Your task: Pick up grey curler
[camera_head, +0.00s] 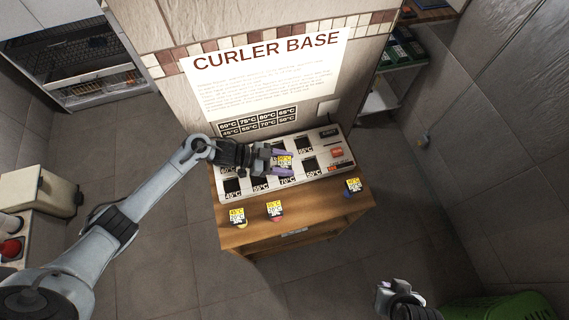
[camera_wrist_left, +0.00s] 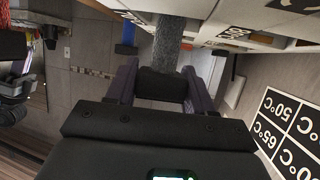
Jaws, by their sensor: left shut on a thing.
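My left gripper (camera_head: 280,159) is over the curler base (camera_head: 322,146) in the head view, its purple fingers closed around a tagged curler (camera_head: 285,161). In the left wrist view the curler is a rough grey cylinder (camera_wrist_left: 170,44) between the fingers of my left gripper (camera_wrist_left: 160,80). In the head view the yellow-and-white tag hides most of it. Whether it touches the base I cannot tell. My right gripper (camera_head: 385,289) is at the lower right, away from the table; its jaw opening is unclear.
Three other tagged curlers lie on the wooden table (camera_head: 320,210): a yellow one (camera_head: 238,217), a pink one (camera_head: 275,210) and a blue one (camera_head: 352,187). The base has several dark slots with temperature labels. A poster (camera_head: 268,80) hangs behind. The floor in front is clear.

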